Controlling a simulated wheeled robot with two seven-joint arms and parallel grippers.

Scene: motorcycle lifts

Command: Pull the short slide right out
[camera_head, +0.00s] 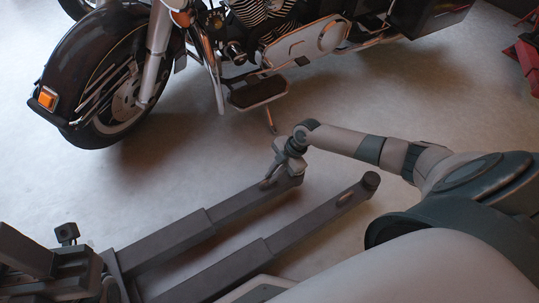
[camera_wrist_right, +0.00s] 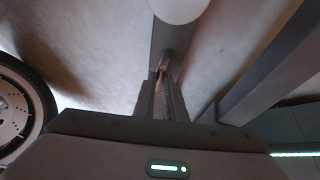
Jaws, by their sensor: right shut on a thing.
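Two dark grey slides stick out side by side from thicker sleeves near the floor. In the right wrist view the fingers (camera_wrist_right: 161,97) close around a narrow brownish piece on the slide, and the near slide (camera_wrist_right: 265,75) runs past on the right. My left gripper is out of view.
A black motorcycle (camera_head: 290,48) stands on its side stand beyond the slides, its front wheel (camera_head: 118,108) at the left. A dark lift frame (camera_head: 50,270) fills the lower left. Red equipment (camera_head: 528,62) is at the right edge. Bare floor lies between the slides and the motorcycle.

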